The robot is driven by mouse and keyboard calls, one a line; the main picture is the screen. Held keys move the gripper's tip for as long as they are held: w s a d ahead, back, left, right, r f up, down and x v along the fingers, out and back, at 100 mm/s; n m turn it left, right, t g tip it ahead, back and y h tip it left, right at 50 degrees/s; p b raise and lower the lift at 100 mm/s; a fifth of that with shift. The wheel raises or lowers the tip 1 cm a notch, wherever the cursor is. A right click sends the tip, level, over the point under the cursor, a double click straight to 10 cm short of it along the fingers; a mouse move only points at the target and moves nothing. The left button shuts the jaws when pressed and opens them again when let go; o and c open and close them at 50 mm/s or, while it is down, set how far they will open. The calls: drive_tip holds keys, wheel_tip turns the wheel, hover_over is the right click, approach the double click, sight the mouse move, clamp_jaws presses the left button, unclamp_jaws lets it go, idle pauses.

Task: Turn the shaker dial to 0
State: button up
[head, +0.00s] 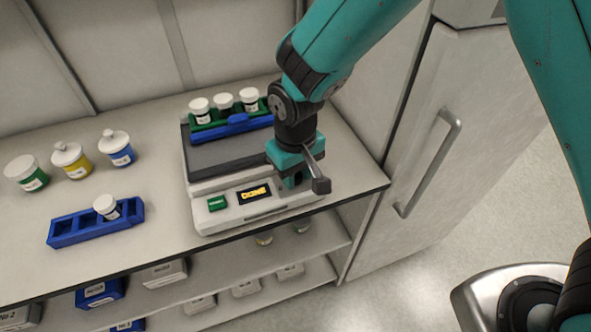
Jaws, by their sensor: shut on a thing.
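The shaker (225,219) is a light grey machine with a dark platform on the bench. Its front panel has a green button (216,203) and a small display (254,194) with yellow letters that look like "DONE". My gripper (291,182) points down at the right part of the front panel, right of the display. It is shut on the shaker dial, which the gripper hides almost wholly, so its setting cannot be read. A green and blue rack (235,126) with three white-capped vials stands on the shaker platform.
A blue rack (66,233) with one vial (106,206) lies left of the shaker. Three lidded jars (72,160) stand behind it. Boxes sit on the shelves below. A cabinet with a handle (430,163) stands close on the right.

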drive_tip(key=shift+w+r+n, duration=0.1)
drive_tip(key=shift+n, duration=1.8)
drive_tip(key=o, duration=0.6)
wheel_tip(320, 180, up, 17)
drive_tip(key=shift+r+b, duration=0.2)
drive_tip(key=shift+b, duration=0.3)
